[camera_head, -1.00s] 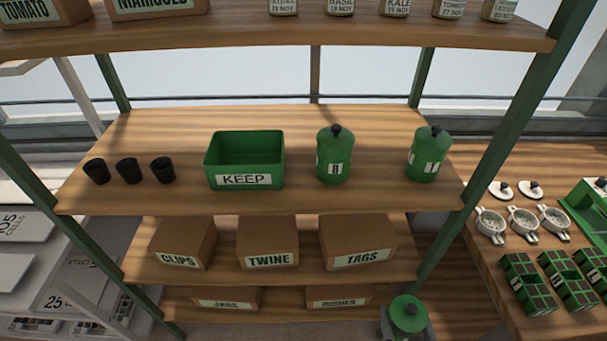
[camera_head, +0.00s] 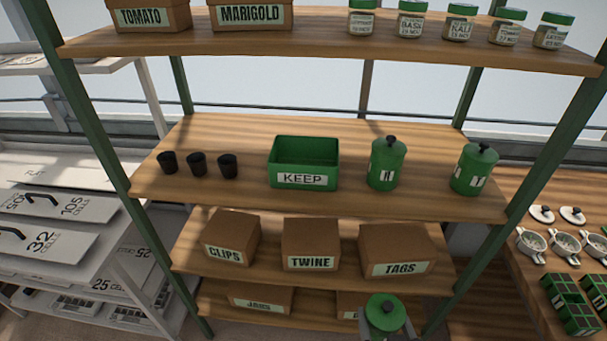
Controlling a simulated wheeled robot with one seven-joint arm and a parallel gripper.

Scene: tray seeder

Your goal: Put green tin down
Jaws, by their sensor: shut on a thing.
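A green tin (camera_head: 386,314) with a dark knob on its lid is at the bottom of the head view. My gripper (camera_head: 385,333) is shut on this tin and holds it upright in front of the shelf rack's lower part. The gripper's fingers are mostly hidden below the tin. Two similar green tins stand on the middle shelf (camera_head: 330,205): a tin marked II (camera_head: 386,164) beside the KEEP box, and another tin (camera_head: 473,169) near the right end.
The green KEEP box (camera_head: 304,162) and three black pots (camera_head: 196,164) stand on the middle shelf. Bare shelf lies between the two tins and along the front edge. Cardboard boxes (camera_head: 310,244) fill the shelf below. Green posts (camera_head: 560,125) bound the rack.

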